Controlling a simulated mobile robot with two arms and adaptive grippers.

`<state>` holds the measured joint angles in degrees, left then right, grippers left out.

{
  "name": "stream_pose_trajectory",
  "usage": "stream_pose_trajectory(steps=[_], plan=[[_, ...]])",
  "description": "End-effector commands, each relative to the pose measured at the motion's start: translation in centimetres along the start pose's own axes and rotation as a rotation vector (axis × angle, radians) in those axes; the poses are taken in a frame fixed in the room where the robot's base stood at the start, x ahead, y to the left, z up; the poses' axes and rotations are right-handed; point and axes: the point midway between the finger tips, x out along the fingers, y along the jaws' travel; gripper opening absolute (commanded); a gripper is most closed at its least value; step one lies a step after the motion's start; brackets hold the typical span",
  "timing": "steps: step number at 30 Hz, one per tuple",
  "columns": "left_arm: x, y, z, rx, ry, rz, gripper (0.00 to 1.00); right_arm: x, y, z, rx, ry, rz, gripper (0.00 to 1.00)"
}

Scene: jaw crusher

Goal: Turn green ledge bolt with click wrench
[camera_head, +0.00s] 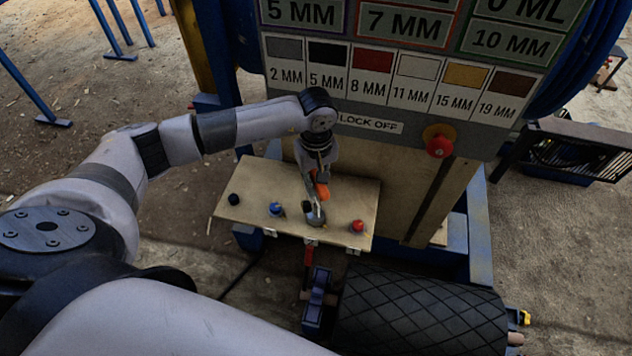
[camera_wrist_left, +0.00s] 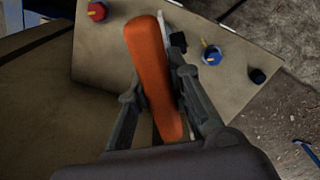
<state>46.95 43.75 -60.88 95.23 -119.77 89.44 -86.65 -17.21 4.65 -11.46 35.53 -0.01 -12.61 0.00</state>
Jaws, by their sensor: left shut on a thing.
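My left gripper (camera_head: 318,181) is above the tan ledge (camera_head: 260,185) and shut on the click wrench (camera_head: 322,190) by its orange handle. In the left wrist view the orange handle (camera_wrist_left: 153,75) lies between the two fingers of the gripper (camera_wrist_left: 160,88). The wrench's grey head (camera_head: 316,217) is low over the ledge, between the blue bolt (camera_head: 275,209) and the red bolt (camera_head: 357,226). I cannot make out a green bolt; the wrench and gripper cover that stretch of ledge. Whether the head sits on a bolt cannot be told. My right gripper is not in view.
A black bolt (camera_head: 234,199) stands at the ledge's left end. Behind the ledge rises a sign panel (camera_head: 400,85) with a red stop button (camera_head: 439,144). A black ribbed roller (camera_head: 420,312) and a blue bracket (camera_head: 318,296) are in front, below the ledge.

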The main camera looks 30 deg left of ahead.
Motion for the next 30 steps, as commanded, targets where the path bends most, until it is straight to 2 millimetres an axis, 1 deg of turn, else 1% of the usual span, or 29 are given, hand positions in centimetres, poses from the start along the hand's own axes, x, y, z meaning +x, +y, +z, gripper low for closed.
stream_pose_trajectory(steps=[4, 19, 30], plan=[[0.1, 0.0, 0.0, 0.038, 0.000, 0.000, 0.00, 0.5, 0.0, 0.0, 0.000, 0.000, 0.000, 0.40], [0.1, 0.0, 0.0, 0.063, 0.000, -0.001, 0.00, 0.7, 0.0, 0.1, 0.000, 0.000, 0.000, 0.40], [0.2, 0.0, 0.0, 0.172, 0.000, -0.001, 0.00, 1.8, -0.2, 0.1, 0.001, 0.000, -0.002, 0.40]])
